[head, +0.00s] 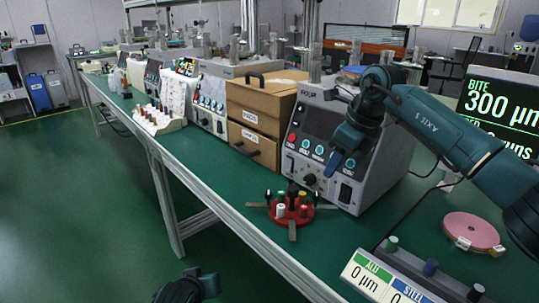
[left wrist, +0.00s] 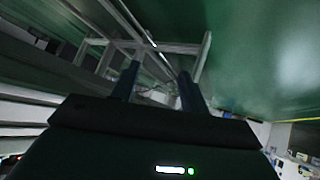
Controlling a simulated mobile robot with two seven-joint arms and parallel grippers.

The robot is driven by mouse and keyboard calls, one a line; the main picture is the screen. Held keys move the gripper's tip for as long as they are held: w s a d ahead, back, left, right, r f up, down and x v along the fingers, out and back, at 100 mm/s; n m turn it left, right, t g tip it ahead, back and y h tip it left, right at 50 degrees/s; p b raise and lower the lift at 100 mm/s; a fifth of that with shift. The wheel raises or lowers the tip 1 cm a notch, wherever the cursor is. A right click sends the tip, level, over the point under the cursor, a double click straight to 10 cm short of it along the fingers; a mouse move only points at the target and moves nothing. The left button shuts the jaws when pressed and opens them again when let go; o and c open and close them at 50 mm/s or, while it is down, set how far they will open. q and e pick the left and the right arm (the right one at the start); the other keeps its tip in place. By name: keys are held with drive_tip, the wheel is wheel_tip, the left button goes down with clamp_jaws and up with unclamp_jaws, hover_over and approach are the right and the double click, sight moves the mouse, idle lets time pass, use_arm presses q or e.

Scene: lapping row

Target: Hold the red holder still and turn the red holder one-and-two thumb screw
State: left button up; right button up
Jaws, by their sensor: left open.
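The red holder (head: 291,217) stands on the green bench top near its front edge, in front of the grey machine. It is round and carries several coloured pieces, with dark knobs around its rim and flat grey strips sticking out at its foot. I cannot tell which knob is the one-and-two thumb screw. My right gripper (head: 336,163) hangs above and right of the holder, before the machine's front, apart from the holder; its finger gap is not clear. My left gripper (left wrist: 155,75) is open and empty in the left wrist view, which does not show the holder.
The grey machine (head: 325,125) stands behind the holder, beside cardboard drawers (head: 255,110). A pink disc (head: 471,231) and a tray labelled ALU and STEEL (head: 385,278) lie at the right. A display (head: 502,110) stands behind.

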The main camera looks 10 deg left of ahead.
use_arm(q)
drive_tip(key=w+a+r+n+g+y, duration=0.1)
drive_tip(key=w+a+r+n+g, duration=0.15)
drive_tip(key=w, duration=0.35)
drive_tip(key=w+a+r+n+g+y, duration=0.1)
drive_tip(key=w+a+r+n, duration=0.2)
drive_tip(key=w+r+n, duration=0.15)
wheel_tip(320, 180, up, 26)
drive_tip(key=n+g+h, duration=0.3)
drive_tip(key=n+g, duration=0.3)
drive_tip(key=n, duration=0.2)
hover_over(269, 192)
wheel_tip(269, 192, down, 13)
drive_tip(key=shift+c, duration=0.6)
clamp_jaws()
